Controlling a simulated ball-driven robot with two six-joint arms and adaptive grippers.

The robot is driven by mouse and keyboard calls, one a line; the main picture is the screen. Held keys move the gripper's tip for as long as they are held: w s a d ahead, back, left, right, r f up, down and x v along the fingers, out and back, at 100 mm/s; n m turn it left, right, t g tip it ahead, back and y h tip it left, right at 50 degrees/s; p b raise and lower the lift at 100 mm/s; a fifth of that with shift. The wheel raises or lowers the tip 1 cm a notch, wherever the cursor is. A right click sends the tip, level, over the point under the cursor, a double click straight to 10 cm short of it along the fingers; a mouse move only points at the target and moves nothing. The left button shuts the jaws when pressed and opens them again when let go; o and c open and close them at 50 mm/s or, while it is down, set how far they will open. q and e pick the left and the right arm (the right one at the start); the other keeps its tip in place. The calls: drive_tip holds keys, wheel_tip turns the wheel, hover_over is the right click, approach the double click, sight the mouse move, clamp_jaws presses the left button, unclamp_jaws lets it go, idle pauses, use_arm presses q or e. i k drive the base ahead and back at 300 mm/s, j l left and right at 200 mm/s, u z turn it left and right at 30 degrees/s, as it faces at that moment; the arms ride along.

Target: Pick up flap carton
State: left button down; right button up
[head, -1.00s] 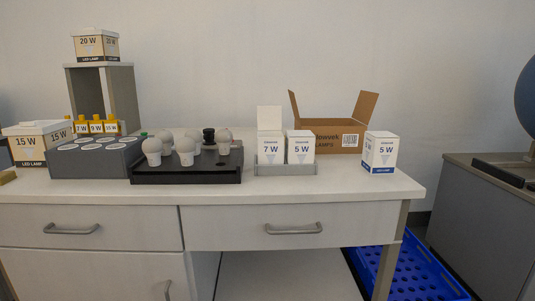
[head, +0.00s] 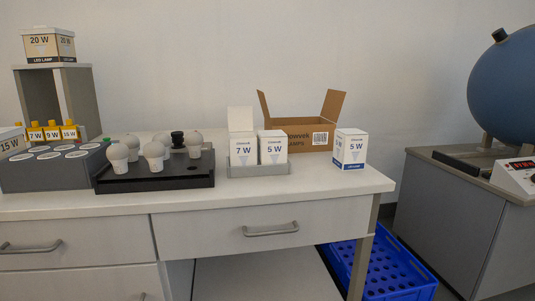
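A brown cardboard carton (head: 299,138) with two side flaps standing up sits at the back right of the white bench top. It has print and a barcode label on its front. In front of it, a white 7 W box (head: 243,153) with its lid raised and a white 5 W box (head: 273,150) stand side by side in a low grey holder (head: 259,170). They hide part of the carton's left side. Another white 5 W box (head: 350,149) stands to the carton's right, near the bench's right end. Neither of my grippers shows in the head view.
A black tray (head: 155,184) with several bulbs and a grey rack (head: 50,174) stand on the left. A grey cabinet (head: 455,215) with a large blue sphere (head: 505,90) is at right. A blue crate (head: 400,268) sits low beside the bench.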

sight(273, 149)
drive_tip(key=u, duration=0.75)
drive_tip(key=i+l+u, duration=0.1)
drive_tip(key=l+u, duration=1)
drive_tip(key=l, duration=0.15)
